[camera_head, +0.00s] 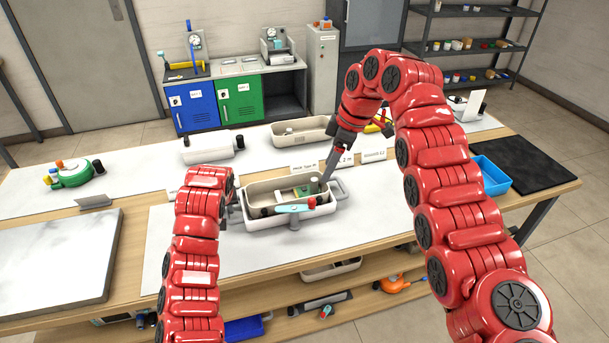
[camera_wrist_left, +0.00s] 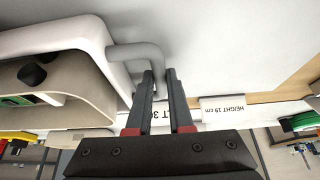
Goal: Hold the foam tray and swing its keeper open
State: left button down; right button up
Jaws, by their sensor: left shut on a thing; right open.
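The foam tray (camera_head: 262,223) is a pale tub with a beige insert, standing on the white mat, with grey handles at its ends. A teal bar with a red end (camera_head: 293,209), seemingly the keeper, lies across its front side. My left gripper (camera_head: 236,197) is at the tray's left end, mostly hidden by my arm in the head view. In the left wrist view my left gripper (camera_wrist_left: 160,76) is shut on the tray's grey handle (camera_wrist_left: 132,50). My right gripper (camera_head: 321,179) is open and reaches down over the tray's back right corner, next to a small grey knob.
Another pale tray (camera_head: 300,130) and a white box-like item (camera_head: 207,147) stand farther back. Label cards (camera_head: 305,167) stand just behind the foam tray. A blue bin (camera_head: 490,175) is at the right. The white mat left and front of the tray is clear.

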pick_arm(q)
jog(key=c, duration=0.7)
grip_release()
jog(key=shift+c, duration=0.2)
jog(key=shift+r, duration=0.1)
jog(key=v, duration=0.9)
jog(key=shift+w+a, duration=0.1)
jog(key=shift+s+r, duration=0.25)
jog(key=shift+v, duration=1.15)
